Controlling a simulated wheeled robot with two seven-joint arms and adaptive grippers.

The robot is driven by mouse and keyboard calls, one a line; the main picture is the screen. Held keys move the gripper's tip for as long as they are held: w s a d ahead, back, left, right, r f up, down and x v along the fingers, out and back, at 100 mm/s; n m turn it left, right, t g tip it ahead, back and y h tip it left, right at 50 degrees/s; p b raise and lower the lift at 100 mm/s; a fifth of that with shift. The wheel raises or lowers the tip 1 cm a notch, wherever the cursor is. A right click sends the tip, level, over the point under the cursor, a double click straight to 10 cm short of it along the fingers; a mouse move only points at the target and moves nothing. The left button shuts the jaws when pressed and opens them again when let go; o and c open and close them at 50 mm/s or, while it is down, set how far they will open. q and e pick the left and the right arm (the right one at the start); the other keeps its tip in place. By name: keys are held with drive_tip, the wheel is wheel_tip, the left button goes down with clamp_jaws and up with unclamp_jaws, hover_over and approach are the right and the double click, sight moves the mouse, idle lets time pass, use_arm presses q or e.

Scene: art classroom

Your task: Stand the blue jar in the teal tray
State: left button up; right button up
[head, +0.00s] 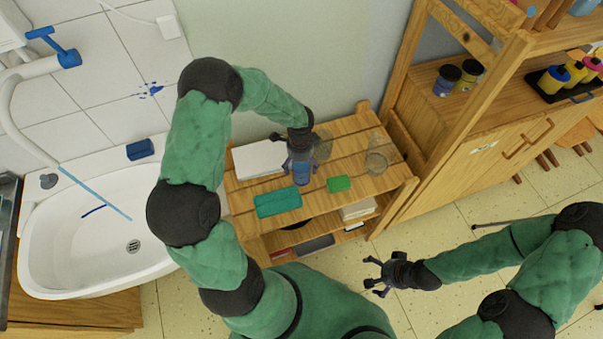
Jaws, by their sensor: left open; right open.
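A blue jar with a dark lid (446,80) stands in the open shelf of the wooden cabinet, beside a yellow jar. The teal tray (278,203) lies on the front left part of the slatted wooden bench and looks empty. My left gripper (301,178) is open, pointing down over the bench, just behind and right of the tray. A bluish patch shows between its fingers; I cannot tell whether it is part of the gripper or a thing behind it. My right gripper (374,283) is open and empty over the floor, in front of the bench.
A green block (339,184) lies right of the tray. A clear glass jar (377,161) stands at the bench's right, and a white slab (258,160) lies behind the tray. The sink (90,250) is at left. The cabinet (478,145) rises at right.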

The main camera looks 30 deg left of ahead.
use_arm(q)
drive_tip(key=f+b, duration=0.1)
drive_tip(key=f, duration=0.3)
drive_tip(key=shift+s+d+f+b, duration=0.1)
drive_tip(key=shift+d+f+b, duration=0.1)
drive_tip(key=shift+b, duration=0.2)
drive_tip(key=c, duration=1.4)
drive_tip(key=shift+r, duration=0.1)
drive_tip(key=shift+c, duration=0.2)
